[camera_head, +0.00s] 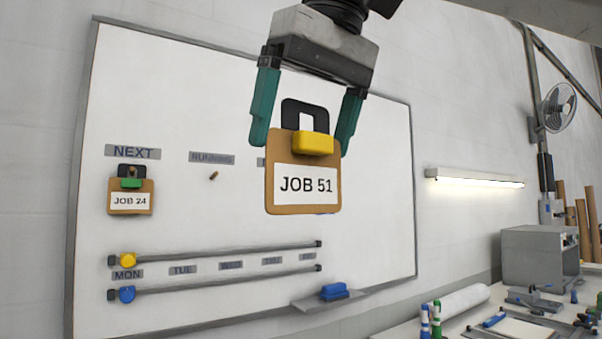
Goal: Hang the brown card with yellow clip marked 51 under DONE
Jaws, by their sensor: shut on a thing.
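My gripper (306,135) hangs down from the top of the picture with its green fingers on either side of a brown card (304,205). The card reads JOB 51 and has a yellow clip (313,144) with a black loop above it. My gripper is shut on this card and holds it upright in front of the whiteboard (380,150). A third heading label (261,162) on the board is mostly hidden behind the card and finger, so its word cannot be read. Any peg below it is hidden too.
A brown JOB 24 card (131,203) with a green clip hangs under NEXT (133,152). The RUNNING label (212,158) has a bare peg (213,176) below. Two slider rails (220,250) and a ledge with a blue eraser (334,291) are lower. A cluttered bench (400,331) stands right.

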